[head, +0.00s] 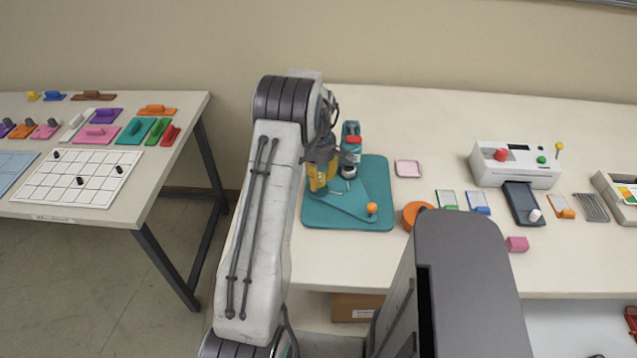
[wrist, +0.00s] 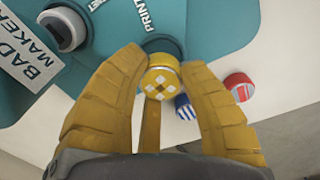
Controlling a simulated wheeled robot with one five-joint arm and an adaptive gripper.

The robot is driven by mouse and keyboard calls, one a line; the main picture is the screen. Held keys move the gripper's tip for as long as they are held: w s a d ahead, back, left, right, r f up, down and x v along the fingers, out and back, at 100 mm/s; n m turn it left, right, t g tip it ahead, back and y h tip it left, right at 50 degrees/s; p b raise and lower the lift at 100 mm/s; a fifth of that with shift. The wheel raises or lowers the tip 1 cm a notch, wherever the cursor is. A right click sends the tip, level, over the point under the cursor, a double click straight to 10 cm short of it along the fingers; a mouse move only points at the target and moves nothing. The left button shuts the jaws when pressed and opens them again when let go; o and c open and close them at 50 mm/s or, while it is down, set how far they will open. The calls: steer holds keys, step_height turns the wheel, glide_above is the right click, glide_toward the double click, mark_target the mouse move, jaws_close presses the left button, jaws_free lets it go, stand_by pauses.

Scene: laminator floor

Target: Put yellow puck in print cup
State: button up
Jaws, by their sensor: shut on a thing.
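In the wrist view my gripper (wrist: 160,66) is shut on the yellow puck (wrist: 160,82), which has a white pattern on its top. The puck is in front of a round teal cup (wrist: 164,46) beside the PRINT label; I take this as the print cup. The puck overlaps its near edge in the picture, and I cannot tell whether they touch. The cup belongs to the teal badge maker (wrist: 220,22). In the head view my gripper (head: 321,172) is over the left part of the badge maker's teal base (head: 376,172); the puck cannot be made out there.
A red puck (wrist: 238,86) and a blue striped puck (wrist: 184,106) lie beside the badge maker. An orange ring (head: 417,214), a pink tray (head: 408,169) and a white laminator (head: 515,165) stand to the right.

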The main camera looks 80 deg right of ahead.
steer(key=shift+f, duration=1.4)
steer(key=shift+f, duration=0.1)
steer(key=o, duration=1)
steer(key=shift+o, duration=0.2)
